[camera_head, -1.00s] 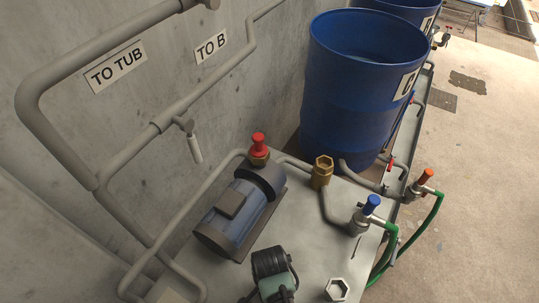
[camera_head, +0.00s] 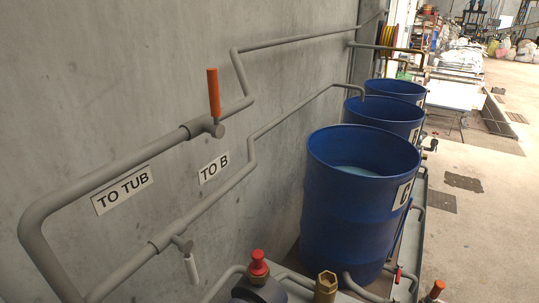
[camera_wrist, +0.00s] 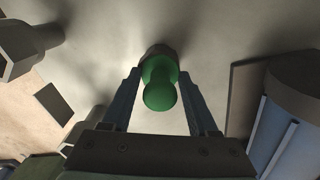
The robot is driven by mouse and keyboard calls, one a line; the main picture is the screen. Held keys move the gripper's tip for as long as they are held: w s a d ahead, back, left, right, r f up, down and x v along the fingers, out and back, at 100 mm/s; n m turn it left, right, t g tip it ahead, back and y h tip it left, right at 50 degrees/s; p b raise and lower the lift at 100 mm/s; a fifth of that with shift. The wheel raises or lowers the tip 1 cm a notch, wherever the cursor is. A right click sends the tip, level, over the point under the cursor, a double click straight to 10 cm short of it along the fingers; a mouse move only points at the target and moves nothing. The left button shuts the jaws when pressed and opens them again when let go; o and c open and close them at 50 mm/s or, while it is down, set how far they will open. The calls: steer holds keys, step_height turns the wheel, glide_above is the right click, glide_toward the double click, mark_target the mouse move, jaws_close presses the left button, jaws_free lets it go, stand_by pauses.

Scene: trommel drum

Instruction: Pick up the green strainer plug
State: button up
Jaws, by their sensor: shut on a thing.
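The green strainer plug (camera_wrist: 159,92) is in the wrist view, with a round knob end toward the camera. My gripper (camera_wrist: 159,80) has one finger on each side of it and is shut on it. A darker brownish part shows at the plug's far end; I cannot tell whether it belongs to the plug. Pale surface lies behind it, and I cannot tell the gap between them. The head view shows neither the plug nor my gripper.
A blue motor (camera_wrist: 288,135) is at the right of the wrist view and a grey fitting (camera_wrist: 28,45) at upper left. The head view shows a blue drum (camera_head: 350,225), a red-topped valve (camera_head: 258,264), a brass fitting (camera_head: 325,288), and wall pipes with an orange handle (camera_head: 213,92).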

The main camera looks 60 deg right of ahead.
step_height(320, 180, up, 10)
stand_by(0.5)
